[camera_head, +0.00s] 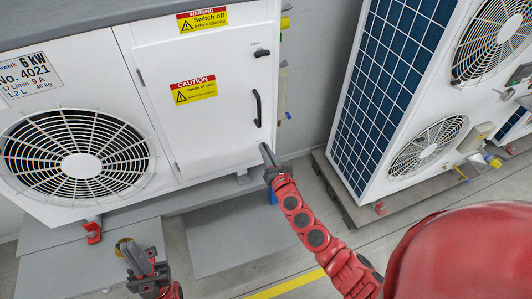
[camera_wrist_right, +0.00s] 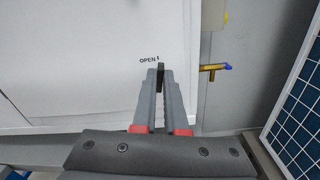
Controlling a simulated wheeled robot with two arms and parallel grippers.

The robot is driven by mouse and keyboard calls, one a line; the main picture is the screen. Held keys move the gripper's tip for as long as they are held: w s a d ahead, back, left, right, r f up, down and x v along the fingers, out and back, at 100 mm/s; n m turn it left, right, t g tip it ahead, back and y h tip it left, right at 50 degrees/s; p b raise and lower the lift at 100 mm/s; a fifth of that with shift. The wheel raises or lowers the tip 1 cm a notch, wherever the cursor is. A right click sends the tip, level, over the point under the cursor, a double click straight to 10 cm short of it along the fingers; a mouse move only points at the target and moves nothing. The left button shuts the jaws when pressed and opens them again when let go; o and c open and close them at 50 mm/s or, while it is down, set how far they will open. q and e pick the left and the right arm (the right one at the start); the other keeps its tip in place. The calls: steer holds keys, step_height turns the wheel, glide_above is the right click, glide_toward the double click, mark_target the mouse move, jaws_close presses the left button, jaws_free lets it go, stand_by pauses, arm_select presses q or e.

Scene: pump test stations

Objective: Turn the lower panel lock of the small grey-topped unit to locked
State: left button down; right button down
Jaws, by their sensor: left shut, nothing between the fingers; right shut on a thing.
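The white unit has a front door panel (camera_head: 215,125) with a black upper lock (camera_head: 262,53) and a black handle (camera_head: 257,108). The lower panel lock (camera_wrist_right: 160,74) is a dark upright knob beside the word "OPEN" in the right wrist view; in the head view my gripper hides it. My right gripper (camera_head: 268,152) is at the panel's lower right corner. Its fingers, also in the right wrist view (camera_wrist_right: 160,85), are shut on the lower lock knob. My left gripper (camera_head: 140,264) is shut and empty, low in front of the unit.
A fan grille (camera_head: 80,158) is left of the panel. A brass valve with a blue end (camera_wrist_right: 213,68) sticks out just right of the lock. A taller unit with a blue grille (camera_head: 385,90) stands to the right, across a floor gap.

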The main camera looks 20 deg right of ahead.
steer(key=shift+d+f+m+b, duration=0.15)
steer(key=shift+m+b, duration=1.05)
steer(key=shift+m, duration=2.65)
steer(key=shift+f+m+b, duration=0.1)
steer(key=shift+m+b, duration=1.05)
steer(key=shift+m, duration=2.7)
steer(key=c, duration=1)
jaws_free()
steer(key=shift+o, duration=0.2)
steer(key=shift+s, duration=0.15)
